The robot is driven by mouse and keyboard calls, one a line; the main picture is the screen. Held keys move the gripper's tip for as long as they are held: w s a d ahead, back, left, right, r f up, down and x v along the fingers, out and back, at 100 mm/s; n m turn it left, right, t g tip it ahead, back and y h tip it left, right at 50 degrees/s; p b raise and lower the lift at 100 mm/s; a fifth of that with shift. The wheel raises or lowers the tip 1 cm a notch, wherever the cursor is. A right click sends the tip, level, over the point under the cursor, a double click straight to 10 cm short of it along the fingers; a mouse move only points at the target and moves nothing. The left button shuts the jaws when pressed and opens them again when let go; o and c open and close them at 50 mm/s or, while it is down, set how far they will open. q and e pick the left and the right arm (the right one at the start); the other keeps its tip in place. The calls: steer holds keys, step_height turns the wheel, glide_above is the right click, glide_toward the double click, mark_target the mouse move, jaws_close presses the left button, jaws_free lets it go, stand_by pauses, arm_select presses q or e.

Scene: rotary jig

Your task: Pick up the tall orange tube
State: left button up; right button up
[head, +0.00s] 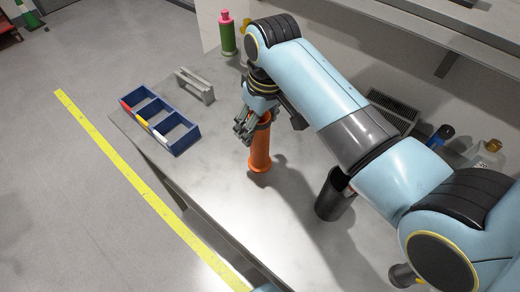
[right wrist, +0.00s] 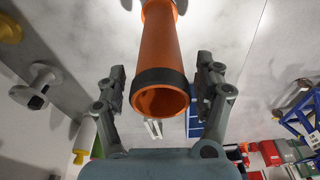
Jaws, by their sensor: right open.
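The tall orange tube (head: 260,152) stands upright on the grey table in the head view, its upper end partly hidden by my right gripper. In the right wrist view the tube (right wrist: 161,50) shows its open end with a dark band around it. My right gripper (head: 245,128) is at the tube's upper end. In the right wrist view its fingers (right wrist: 160,85) are spread, one on each side of the tube near the dark band, with the jaws not closed on it. My left gripper is not in view.
A blue divided bin (head: 172,140) and a grey bracket (head: 195,86) stand left of the tube. A green bottle with a pink top (head: 227,35) is at the back. A dark cup (head: 333,196) stands to the right. The table's front edge runs diagonally beside a yellow floor line (head: 140,185).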

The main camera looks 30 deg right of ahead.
step_height(320, 180, down, 2)
steer(key=shift+w, duration=0.15)
steer(key=shift+c, duration=0.3)
jaws_close()
